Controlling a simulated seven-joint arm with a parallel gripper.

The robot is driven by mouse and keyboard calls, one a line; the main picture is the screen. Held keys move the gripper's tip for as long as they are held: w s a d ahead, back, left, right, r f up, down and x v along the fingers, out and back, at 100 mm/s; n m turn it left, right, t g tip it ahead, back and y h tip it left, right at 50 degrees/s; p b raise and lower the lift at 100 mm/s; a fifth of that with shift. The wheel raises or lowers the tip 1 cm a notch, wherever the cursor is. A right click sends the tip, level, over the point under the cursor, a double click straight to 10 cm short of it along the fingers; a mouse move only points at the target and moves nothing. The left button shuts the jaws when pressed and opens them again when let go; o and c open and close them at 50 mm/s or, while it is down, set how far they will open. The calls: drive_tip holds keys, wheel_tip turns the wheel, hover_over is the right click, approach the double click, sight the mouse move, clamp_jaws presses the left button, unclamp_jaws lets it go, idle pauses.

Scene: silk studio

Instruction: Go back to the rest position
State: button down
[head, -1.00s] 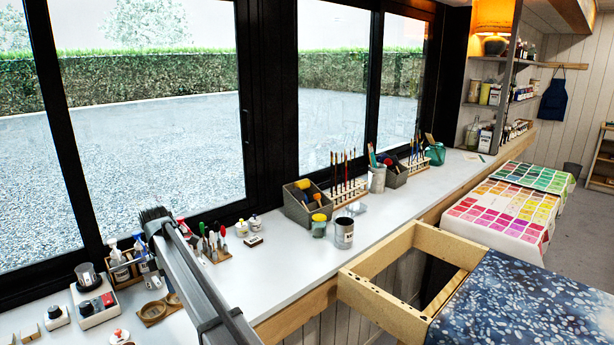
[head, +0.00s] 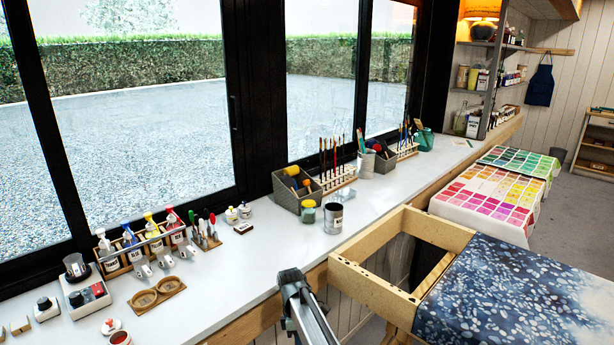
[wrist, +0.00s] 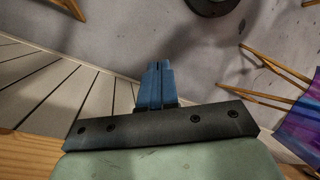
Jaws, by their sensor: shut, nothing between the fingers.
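My gripper (wrist: 155,68) shows in the wrist view as two blue fingers side by side, shut with nothing between them. It points down over the grey floor (wrist: 200,75), beside the plank panelling (wrist: 50,85) below the counter. In the head view a grey part of my arm (head: 305,310) stands at the bottom centre, in front of the counter edge. I cannot make out the fingers in that view.
The white counter (head: 235,290) runs under the window, with a rack of bottles (head: 130,248), a brush block and cans. A wooden frame (head: 375,285) and blue patterned cloth (head: 510,300) lie to the right. Wooden legs (wrist: 275,95) and purple cloth (wrist: 300,115) are right in the wrist view.

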drive_tip(key=s+d+f+m+g, duration=0.1)
drive_tip(key=s+d+f+m, duration=0.4)
drive_tip(key=s+f, duration=0.4)
drive_tip(key=s+d+f+m+g, duration=0.1)
drive_tip(key=s+d+f+m, duration=0.2)
drive_tip(key=s+d+f, duration=0.65)
drive_tip(key=s+d+f+m+y, duration=0.1)
drive_tip(key=s+f+m, duration=0.3)
drive_tip(key=s, duration=0.6)
drive_tip(key=s+d+f+m+g, duration=0.1)
drive_tip(key=s+d+f+m, duration=0.2)
drive_tip(key=s+f+m, duration=0.2)
drive_tip(key=s+f, duration=0.2)
drive_tip(key=s, duration=0.2)
drive_tip(key=shift+s+f+y, duration=0.15)
drive_tip(key=shift+s+y, duration=0.25)
drive_tip(key=c, duration=1.8)
unclamp_jaws()
